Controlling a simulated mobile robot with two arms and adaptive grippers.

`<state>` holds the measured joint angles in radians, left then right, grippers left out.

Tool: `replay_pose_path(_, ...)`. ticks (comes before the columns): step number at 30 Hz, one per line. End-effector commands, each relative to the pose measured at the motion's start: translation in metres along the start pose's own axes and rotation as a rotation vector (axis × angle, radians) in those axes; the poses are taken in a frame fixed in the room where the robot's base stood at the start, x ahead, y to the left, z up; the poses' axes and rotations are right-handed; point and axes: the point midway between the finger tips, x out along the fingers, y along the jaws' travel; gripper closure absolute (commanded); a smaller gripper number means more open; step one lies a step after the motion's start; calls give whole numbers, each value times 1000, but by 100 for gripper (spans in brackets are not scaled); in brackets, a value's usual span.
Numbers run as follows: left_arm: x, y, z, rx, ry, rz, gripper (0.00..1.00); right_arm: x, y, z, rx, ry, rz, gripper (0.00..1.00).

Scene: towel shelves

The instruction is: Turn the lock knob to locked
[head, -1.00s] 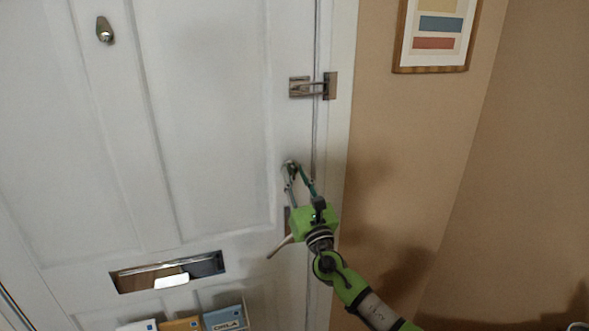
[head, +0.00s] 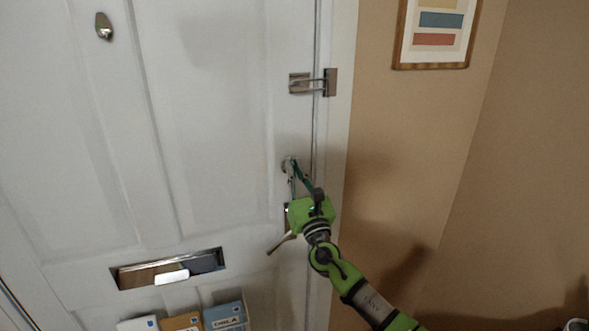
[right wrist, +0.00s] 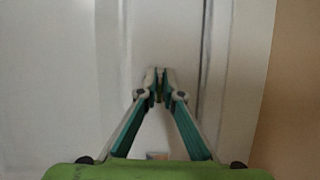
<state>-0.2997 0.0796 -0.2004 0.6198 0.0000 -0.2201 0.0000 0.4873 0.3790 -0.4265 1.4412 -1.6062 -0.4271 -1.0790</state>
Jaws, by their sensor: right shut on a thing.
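The lock knob (head: 288,165) is a small round metal piece on the white door (head: 215,130), near its right edge, above the lever handle. My right gripper (head: 293,165) is at the knob, with its fingertips closed around it. In the right wrist view the fingertips (right wrist: 160,80) are nearly together, with a thin brownish metal part of the knob (right wrist: 160,85) between them. The fingers hide most of the knob, so I cannot tell which way it is turned. My left gripper is not in view.
A lever handle (head: 281,243) sits just below my right gripper. A metal swing-bar latch (head: 313,83) is above the knob. The door has a mail slot (head: 168,269), with boxes (head: 226,315) below. A framed picture (head: 434,38) hangs on the tan wall.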

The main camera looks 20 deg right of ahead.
Motion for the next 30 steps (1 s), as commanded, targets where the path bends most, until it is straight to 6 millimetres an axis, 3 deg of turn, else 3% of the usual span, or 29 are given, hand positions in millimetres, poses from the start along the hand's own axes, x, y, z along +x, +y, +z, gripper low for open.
replay_pose_path(15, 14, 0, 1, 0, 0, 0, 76, -1, -1, -2, 375, 0, -153, 100)
replay_pose_path(30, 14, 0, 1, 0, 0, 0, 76, 0, -3, -1, 815, 1, -335, 100)
